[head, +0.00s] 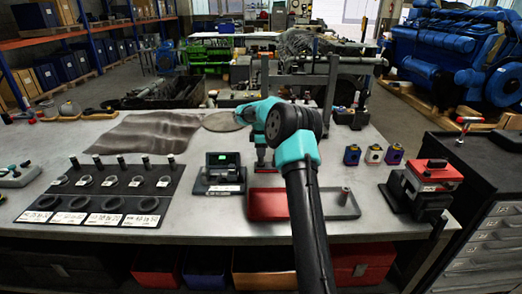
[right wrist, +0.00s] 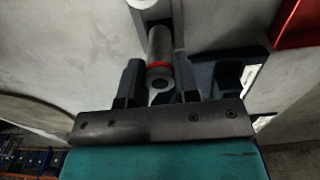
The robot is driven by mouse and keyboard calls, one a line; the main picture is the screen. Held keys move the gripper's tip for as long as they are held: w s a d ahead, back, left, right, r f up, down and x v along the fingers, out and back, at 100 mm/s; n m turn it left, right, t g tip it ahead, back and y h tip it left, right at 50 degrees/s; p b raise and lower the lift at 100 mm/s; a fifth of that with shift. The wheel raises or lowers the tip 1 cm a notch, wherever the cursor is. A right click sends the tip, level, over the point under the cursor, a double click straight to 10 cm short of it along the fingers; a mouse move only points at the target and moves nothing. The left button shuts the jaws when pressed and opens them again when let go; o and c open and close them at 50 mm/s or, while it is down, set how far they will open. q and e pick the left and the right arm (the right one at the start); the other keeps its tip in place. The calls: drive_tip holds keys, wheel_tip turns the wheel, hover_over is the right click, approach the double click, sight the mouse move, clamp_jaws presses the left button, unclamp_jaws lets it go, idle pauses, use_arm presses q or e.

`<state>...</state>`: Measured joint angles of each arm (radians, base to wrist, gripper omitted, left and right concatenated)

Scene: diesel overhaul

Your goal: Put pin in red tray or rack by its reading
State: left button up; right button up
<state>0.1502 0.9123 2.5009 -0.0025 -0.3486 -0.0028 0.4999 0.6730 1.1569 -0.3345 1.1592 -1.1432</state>
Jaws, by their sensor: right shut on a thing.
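My right gripper (head: 262,158) hangs over the bench between the gauge and the red tray. In the right wrist view its fingers (right wrist: 160,85) are shut on a grey metal pin (right wrist: 160,48) with a red band. The red tray (head: 267,206) is just in front of it, partly hidden by my arm; a red edge shows in the wrist view (right wrist: 300,22). The gauge (head: 220,173) has a lit green display, too small to read. The dark rack (head: 110,190) at left holds several upright pins and rings above white labels. My left gripper is not in view.
A grey-green tray (head: 340,208) with a small upright part is right of my arm. Several small coloured blocks (head: 373,154) and a red-topped fixture (head: 428,178) are farther right. A metal frame (head: 330,85) stands behind. A dark mat (head: 148,135) lies at back left.

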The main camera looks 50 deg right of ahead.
drive_tip(key=shift+f, duration=1.05)
idle(0.8)
drive_tip(key=o, duration=1.1)
drive_tip(key=shift+c, duration=0.2)
drive_tip(key=shift+o, duration=0.4)
drive_tip(key=o, duration=0.3)
drive_tip(key=shift+r, duration=0.1)
drive_tip(key=shift+r, duration=3.9)
